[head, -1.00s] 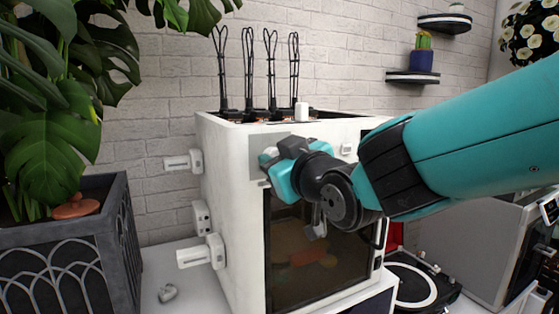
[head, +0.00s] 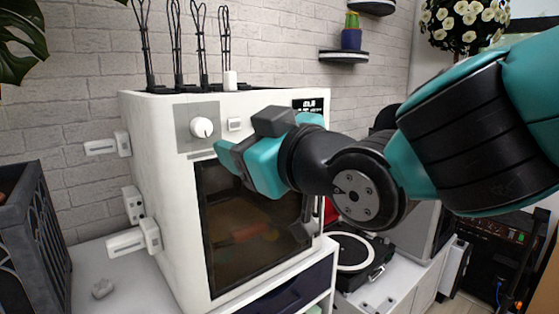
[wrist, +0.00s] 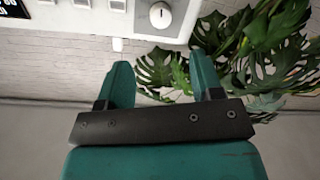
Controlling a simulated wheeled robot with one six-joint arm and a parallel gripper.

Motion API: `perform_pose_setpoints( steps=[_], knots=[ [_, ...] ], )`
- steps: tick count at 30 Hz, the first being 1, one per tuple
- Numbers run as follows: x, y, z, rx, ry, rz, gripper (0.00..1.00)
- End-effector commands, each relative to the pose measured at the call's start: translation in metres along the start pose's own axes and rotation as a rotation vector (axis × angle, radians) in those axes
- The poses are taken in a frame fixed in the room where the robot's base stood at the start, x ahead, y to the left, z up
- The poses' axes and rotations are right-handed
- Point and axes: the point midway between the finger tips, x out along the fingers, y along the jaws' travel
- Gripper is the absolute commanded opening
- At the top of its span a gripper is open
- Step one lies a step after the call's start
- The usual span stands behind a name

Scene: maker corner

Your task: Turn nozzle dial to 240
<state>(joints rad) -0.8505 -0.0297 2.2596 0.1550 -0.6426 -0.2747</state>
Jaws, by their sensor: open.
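The nozzle dial is a round white knob (head: 202,127) on a grey square plate at the upper left of the white printer's front (head: 176,235). It also shows at the top of the wrist view (wrist: 160,14), with a short dark mark on its face; the setting cannot be read. My gripper (head: 232,158) is below and to the right of the dial in the head view, in front of the dark door's upper edge. In the wrist view its two teal fingers (wrist: 160,70) are apart with nothing between them, and the dial lies beyond the tips.
A small white button (head: 235,124) and a dark display (head: 308,105) sit right of the dial. White brackets (head: 125,242) stick out from the printer's left side. A turntable (head: 355,252) stands to the right, a dark planter (head: 35,230) to the left.

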Motion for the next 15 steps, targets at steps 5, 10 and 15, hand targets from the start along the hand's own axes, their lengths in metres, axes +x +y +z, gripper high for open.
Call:
perform_pose_setpoints(
  steps=[5, 10, 15],
  knots=[
    [-0.038, 0.000, 0.001, -0.001, 0.001, 0.000, 0.60],
    [-0.056, 0.000, 0.000, -0.001, 0.001, 0.001, 0.60],
    [-0.061, 0.000, 0.001, 0.000, -0.002, 0.000, 0.60]
  ],
)
